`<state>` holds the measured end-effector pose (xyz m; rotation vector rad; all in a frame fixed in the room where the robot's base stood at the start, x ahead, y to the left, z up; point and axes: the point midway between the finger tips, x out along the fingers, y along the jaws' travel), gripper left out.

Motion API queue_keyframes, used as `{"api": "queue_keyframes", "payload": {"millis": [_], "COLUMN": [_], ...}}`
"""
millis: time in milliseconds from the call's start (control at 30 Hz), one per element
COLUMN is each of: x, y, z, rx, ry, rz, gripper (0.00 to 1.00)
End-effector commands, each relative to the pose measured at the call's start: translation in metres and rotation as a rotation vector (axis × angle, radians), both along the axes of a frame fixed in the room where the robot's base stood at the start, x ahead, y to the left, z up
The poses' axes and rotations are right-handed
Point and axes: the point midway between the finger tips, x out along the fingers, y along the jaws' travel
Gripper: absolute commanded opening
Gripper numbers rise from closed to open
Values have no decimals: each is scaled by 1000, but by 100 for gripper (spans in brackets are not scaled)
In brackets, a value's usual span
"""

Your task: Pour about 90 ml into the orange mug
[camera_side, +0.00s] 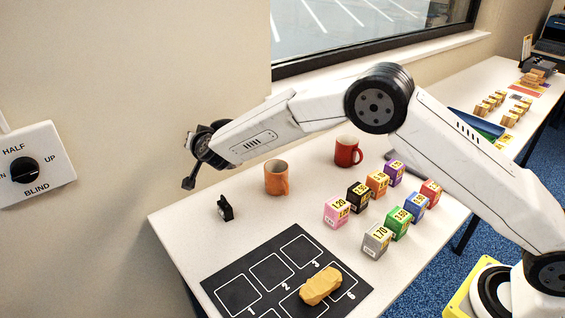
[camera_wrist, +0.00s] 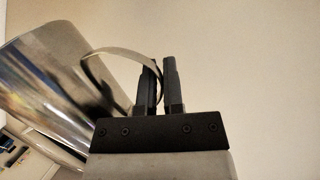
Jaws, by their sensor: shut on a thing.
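The orange mug (camera_side: 276,178) stands upright on the white table, its handle to the right; its contents cannot be made out. In the wrist view my gripper (camera_wrist: 160,83) is shut on the thin curved handle (camera_wrist: 112,51) of a shiny metal jug (camera_wrist: 45,85). The jug looks tilted in that view, and no liquid shows. In the side view my gripper (camera_side: 190,162) is up and to the left of the orange mug, apart from it. I cannot clearly make out the jug there; it seems hidden behind my wrist.
A red mug (camera_side: 348,151) stands right of the orange one. Several numbered coloured boxes (camera_side: 377,238) stand right of centre. A small black object (camera_side: 225,208) is left of the orange mug. A black numbered mat (camera_side: 233,272) with a tan block (camera_side: 320,286) lies in front.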

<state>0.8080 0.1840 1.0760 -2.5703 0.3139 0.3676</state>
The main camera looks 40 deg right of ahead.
Motion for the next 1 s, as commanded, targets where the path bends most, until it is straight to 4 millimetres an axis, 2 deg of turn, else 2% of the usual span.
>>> {"api": "queue_keyframes", "payload": {"millis": [200,600,800,1000], "x": [17,16,16,16], "y": [-7,-6,-6,-6], "z": [-1,-72,-90,-94], "rx": [0,-3,-2,-2], "ry": [-6,-7,-9,-10], "rz": [-30,-29,-28,-28], "gripper": [0,0,0,0]}}
